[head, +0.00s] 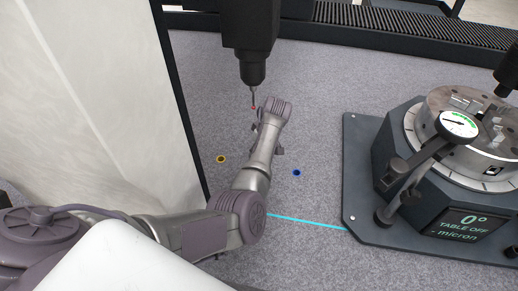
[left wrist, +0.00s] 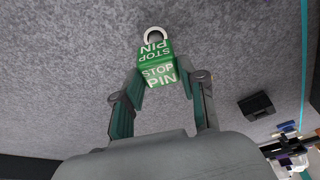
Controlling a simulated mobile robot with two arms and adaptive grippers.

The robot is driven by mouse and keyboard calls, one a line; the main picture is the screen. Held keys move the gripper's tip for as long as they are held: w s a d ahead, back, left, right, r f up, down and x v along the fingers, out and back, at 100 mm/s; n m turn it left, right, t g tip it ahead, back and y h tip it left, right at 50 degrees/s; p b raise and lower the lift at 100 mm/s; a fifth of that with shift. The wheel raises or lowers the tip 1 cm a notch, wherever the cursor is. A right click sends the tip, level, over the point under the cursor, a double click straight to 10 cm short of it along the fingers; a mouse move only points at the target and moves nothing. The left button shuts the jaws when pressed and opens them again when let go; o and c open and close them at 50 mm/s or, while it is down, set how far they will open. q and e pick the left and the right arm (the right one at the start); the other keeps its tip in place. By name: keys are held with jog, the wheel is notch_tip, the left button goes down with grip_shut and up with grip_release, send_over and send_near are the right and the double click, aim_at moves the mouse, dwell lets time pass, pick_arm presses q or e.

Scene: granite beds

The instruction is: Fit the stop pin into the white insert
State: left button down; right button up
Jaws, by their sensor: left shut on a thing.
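The stop pin is a green block (left wrist: 158,70) with white "STOP PIN" lettering. In the left wrist view it stands between the fingers of my left gripper (left wrist: 166,88), which is shut on it. A white ring (left wrist: 154,34), which looks like the white insert, shows just past the block's far end and is partly covered by it. I cannot tell whether the pin's tip touches it or is apart from it. In the head view my left gripper (head: 267,138) is low over the granite, and my arm hides the pin and white ring. My right gripper is not in view.
A black probe head (head: 251,35) with a red tip hangs close by my left wrist. A yellow insert (head: 221,159) and a blue insert (head: 297,173) lie in the grey granite (head: 320,120). A rotary table (head: 408,180) with a dial gauge (head: 457,125) stands at right.

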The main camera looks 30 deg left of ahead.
pick_arm(q)
jog(key=shift+f+b, duration=0.4)
jog(key=shift+f, duration=0.3)
jog(key=c, duration=0.6)
grip_release()
jog(key=p+v, duration=0.5)
jog(key=shift+s, duration=0.1)
